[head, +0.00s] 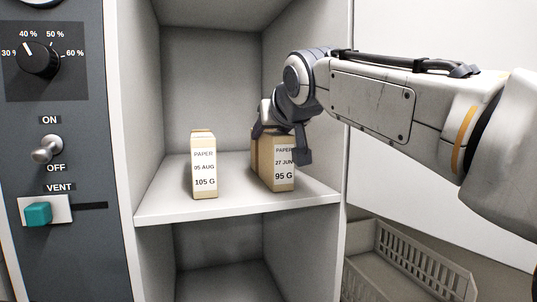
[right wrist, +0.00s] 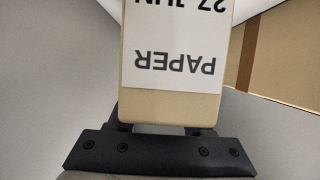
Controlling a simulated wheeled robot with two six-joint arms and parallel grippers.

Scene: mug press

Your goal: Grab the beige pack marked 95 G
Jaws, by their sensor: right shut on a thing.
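The beige pack marked 95 G (head: 284,173) stands upright on the shelf, at the right side of the compartment. Its white label reads PAPER, 27 JUN, 95 G. My right gripper (head: 282,138) comes over it from above and is shut on its upper part. In the right wrist view the pack (right wrist: 173,60) fills the middle, its label upside down, between the fingers (right wrist: 166,128). The gripper hides part of the pack's top in the head view. My left gripper is not in view.
A similar beige pack marked 105 G (head: 204,166) stands to the left on the same shelf (head: 235,207), with a gap between. The compartment's right wall (head: 310,160) is close to my gripper. A slotted pale basket (head: 425,265) sits lower right. A control panel (head: 80,130) is at left.

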